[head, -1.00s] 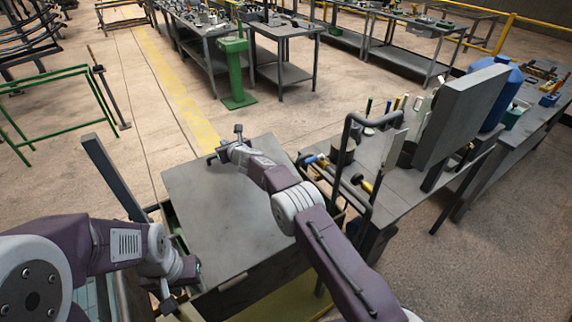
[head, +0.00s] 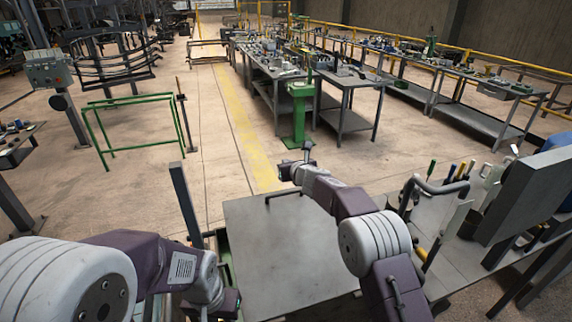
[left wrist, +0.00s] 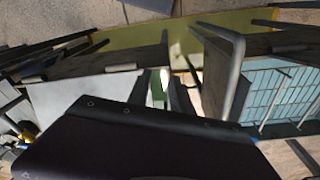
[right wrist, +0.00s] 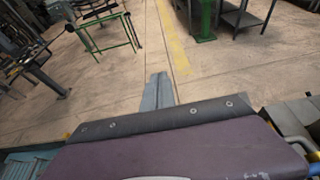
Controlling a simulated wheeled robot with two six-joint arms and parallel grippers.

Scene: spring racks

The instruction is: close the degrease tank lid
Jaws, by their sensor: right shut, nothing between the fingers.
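The degrease tank lid is a flat grey panel (head: 290,255) in front of me in the head view. It looks level or nearly so; I cannot tell whether it rests fully on its tank. A dark bar handle (head: 283,194) is at its far edge. My right gripper (head: 308,150) is shut and empty, above and beyond that far edge, apart from the handle. Its closed fingers show in the right wrist view (right wrist: 158,90) over bare floor.
A dark upright post (head: 184,203) stands left of the lid. A bench with tools and a bent dark rail (head: 440,186) is close on the right. A green frame (head: 135,122) and a green pedestal (head: 298,112) stand beyond open floor.

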